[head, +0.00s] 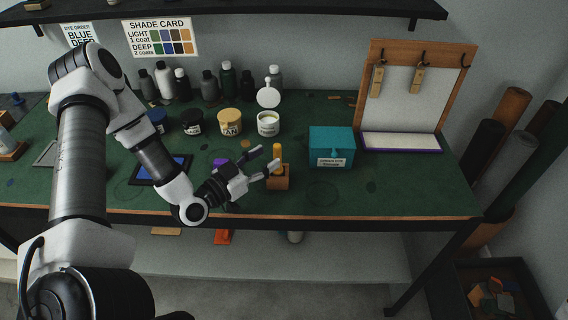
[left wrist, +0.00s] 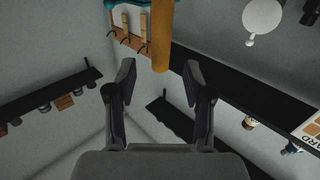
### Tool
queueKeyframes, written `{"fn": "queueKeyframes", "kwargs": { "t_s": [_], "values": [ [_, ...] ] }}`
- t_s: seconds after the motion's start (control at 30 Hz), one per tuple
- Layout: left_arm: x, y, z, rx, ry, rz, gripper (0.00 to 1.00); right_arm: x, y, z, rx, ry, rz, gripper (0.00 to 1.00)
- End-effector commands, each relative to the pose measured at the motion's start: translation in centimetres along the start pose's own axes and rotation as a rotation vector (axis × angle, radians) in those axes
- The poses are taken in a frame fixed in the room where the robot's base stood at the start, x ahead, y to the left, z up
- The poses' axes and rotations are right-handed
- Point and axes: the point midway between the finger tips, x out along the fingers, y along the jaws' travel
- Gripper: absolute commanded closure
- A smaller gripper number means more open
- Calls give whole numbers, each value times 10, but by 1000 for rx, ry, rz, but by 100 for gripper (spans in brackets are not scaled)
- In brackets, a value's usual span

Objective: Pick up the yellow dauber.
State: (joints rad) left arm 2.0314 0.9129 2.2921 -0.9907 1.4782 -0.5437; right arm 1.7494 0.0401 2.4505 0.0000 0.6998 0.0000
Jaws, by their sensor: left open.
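The yellow dauber (head: 277,155) stands upright in a small wooden block (head: 278,184) near the front edge of the green bench. My left gripper (head: 266,160) is open and empty, just left of the dauber and pointing at it. In the left wrist view the dauber (left wrist: 162,35) hangs down from the top edge, with its end at the gap between the open fingertips (left wrist: 159,66). Whether either finger touches it I cannot tell; the wooden block is not visible there. My right gripper is not in view.
A teal box (head: 331,147) stands right of the dauber. Several jars, including a white one (head: 268,123) and a tan one (head: 230,121), stand behind it. A purple item (head: 220,163) lies behind my left wrist. Bare green bench (head: 400,188) lies to the right.

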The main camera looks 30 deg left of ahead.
Motion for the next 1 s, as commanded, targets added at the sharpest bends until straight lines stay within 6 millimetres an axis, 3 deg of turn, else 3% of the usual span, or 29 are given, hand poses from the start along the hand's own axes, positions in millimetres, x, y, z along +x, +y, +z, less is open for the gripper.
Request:
{"fn": "queueKeyframes", "kwargs": {
  "t_s": [0.3,0.53,0.57,0.7,1.0],
  "values": [
    [46,5,-4,3,-2,4,48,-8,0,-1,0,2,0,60],
    [50,4,-3,-1,-2,0,48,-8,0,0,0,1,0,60],
    [50,4,-3,-1,-2,0,51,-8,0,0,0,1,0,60],
    [50,4,-3,-1,-2,0,100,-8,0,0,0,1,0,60],
    [50,4,-2,-1,-5,0,100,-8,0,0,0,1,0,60]
  ]
}}
